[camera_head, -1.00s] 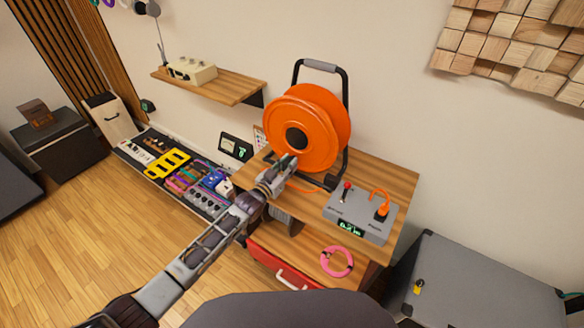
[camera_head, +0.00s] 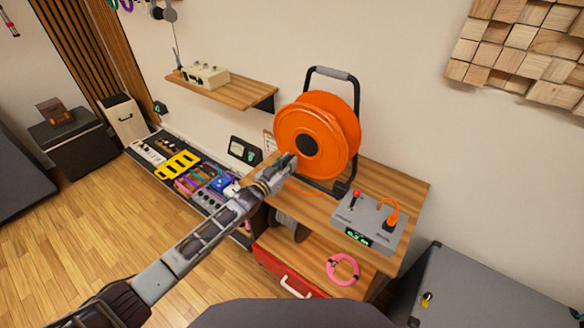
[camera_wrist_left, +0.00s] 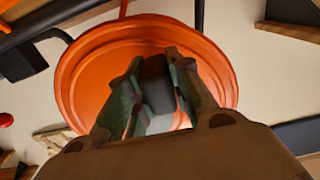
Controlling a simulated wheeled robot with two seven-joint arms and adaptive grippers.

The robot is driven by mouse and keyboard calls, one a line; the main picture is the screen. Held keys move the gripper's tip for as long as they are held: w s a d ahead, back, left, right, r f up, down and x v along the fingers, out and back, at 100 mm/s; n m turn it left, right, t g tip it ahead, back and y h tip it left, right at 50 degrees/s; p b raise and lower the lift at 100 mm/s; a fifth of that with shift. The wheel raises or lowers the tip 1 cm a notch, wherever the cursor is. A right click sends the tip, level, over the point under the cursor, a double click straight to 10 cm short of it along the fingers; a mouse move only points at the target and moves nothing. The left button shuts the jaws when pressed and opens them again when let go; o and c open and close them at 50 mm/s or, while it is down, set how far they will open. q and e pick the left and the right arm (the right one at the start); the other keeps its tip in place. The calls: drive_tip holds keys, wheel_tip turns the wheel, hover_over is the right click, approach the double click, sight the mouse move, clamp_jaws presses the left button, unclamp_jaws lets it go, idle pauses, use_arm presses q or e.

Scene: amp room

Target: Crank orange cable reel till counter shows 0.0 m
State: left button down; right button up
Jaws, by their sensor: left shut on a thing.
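The orange cable reel (camera_head: 325,118) stands upright in a black frame on a wooden bench, with a dark hub at its centre. My left gripper (camera_head: 287,163) is in front of the reel's face, below and left of the hub. In the left wrist view, its fingers (camera_wrist_left: 155,95) are shut on a dark crank handle (camera_wrist_left: 157,84), in front of the orange disc. The handle is mostly hidden in the head view. A grey box (camera_head: 372,215) to the right carries the counter (camera_head: 357,237), whose green digits are too small to read surely. My right gripper is out of view.
The grey box has a red-knobbed lever (camera_head: 356,196) and an orange plug (camera_head: 390,225). A pink cable ring (camera_head: 342,270) lies on the lower shelf, above a red drawer (camera_head: 283,272). A wall shelf (camera_head: 228,90) hangs left. A grey case (camera_head: 480,290) stands right.

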use_arm(q)
drive_tip(key=shift+w+a+r, duration=0.2)
drive_tip(key=shift+r, duration=0.1)
drive_tip(key=shift+w+a+r+p, duration=0.35)
drive_tip(key=shift+a+r, duration=0.1)
drive_tip(key=shift+r, duration=0.2)
drive_tip(key=shift+w+a+r+p, duration=0.35)
drive_tip(key=shift+a+r, duration=0.1)
drive_tip(key=shift+r, duration=0.15)
drive_tip(key=shift+w+a+r+p, duration=0.15)
drive_tip(key=shift+a+r+p, duration=0.1)
drive_tip(key=shift+r+p, duration=0.5)
drive_tip(key=shift+w+a+r+p, duration=0.15)
drive_tip(key=shift+a+r+p, duration=0.2)
drive_tip(key=shift+r, duration=0.55)
drive_tip(key=shift+d, duration=0.1)
